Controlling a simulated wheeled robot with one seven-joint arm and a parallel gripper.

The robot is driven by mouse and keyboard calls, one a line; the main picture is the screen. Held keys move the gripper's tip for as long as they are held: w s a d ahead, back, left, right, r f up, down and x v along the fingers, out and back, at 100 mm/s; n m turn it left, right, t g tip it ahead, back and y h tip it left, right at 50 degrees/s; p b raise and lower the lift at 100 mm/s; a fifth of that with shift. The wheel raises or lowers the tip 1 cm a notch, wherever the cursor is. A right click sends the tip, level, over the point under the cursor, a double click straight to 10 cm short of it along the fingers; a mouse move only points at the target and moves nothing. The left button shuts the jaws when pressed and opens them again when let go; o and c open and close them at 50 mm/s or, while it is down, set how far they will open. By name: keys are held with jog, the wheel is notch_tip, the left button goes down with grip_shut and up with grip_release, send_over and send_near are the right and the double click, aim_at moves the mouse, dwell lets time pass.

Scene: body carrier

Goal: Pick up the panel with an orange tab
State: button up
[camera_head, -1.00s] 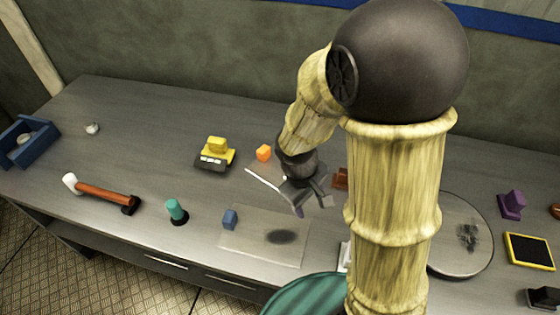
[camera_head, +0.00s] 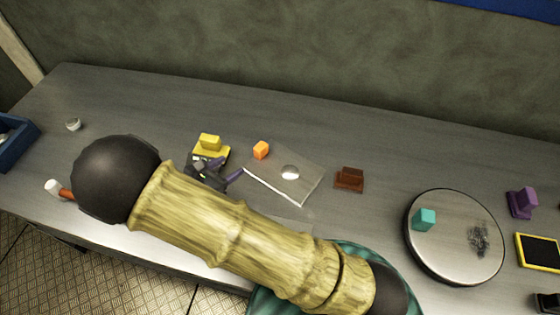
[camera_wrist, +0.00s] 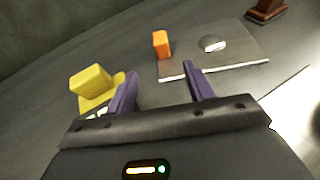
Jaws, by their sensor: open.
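The flat grey panel (camera_head: 299,188) lies on the table, with a pale near edge and a shiny dome on top. The orange tab (camera_head: 261,150) stands at its far left corner. In the wrist view the panel (camera_wrist: 236,52) and the tab (camera_wrist: 161,44) lie ahead, beyond the fingertips. My gripper (camera_head: 232,167) is open and empty, left of the panel and beside the yellow object. Its two purple fingers (camera_wrist: 160,79) point toward the panel's left part, apart from the tab.
A yellow block-shaped object (camera_head: 209,142) is close to my gripper's left. A brown object (camera_head: 349,179) is right of the panel. A round disc (camera_head: 440,268) carries a teal cube (camera_head: 424,219). The table behind the panel is clear.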

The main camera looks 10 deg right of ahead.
aim_at(256, 151)
dwell(0.3)
jog(key=p+x, duration=0.2)
jog(key=x, duration=1)
jog(key=shift+d+f, duration=0.1)
jog(key=shift+f, duration=0.05)
jog(key=shift+d+p, duration=0.1)
jog(key=shift+p, duration=0.2)
jog(key=shift+w+d, duration=0.15)
jog(key=shift+d, duration=0.05)
jog(key=p+x, duration=0.1)
jog(key=x, duration=0.1)
jog(key=p+x, duration=0.1)
jog(key=x, duration=0.1)
jog(key=shift+w+f, duration=0.15)
jog(key=shift+f, duration=0.2)
grip_shut()
